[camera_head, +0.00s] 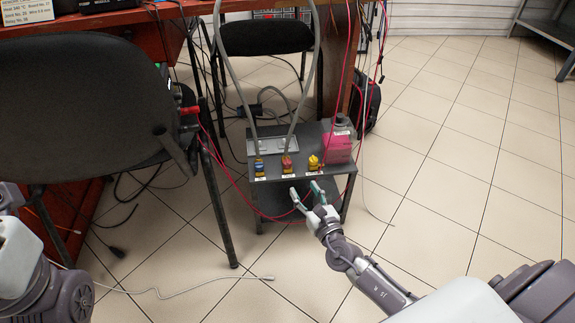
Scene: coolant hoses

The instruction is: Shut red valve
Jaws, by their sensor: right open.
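The red valve (287,163) is the middle one of three small valves along the front edge of a dark metal stand. A blue valve (259,166) is to its left and a yellow valve (313,162) to its right. Its handle is too small to tell which way it is turned. My right gripper (305,192) is open and empty, just in front of and below the stand's front edge. Its fingertips point up toward the red and yellow valves and look apart from both. My left gripper is not in view; only parts of my left arm show at bottom left.
The stand (235,141) also bears a container of pink liquid (339,146). Grey hoses and red cables hang around it. A black chair (85,100) stands at left by a table. Cables lie on the tiled floor; the floor at right (450,150) is clear.

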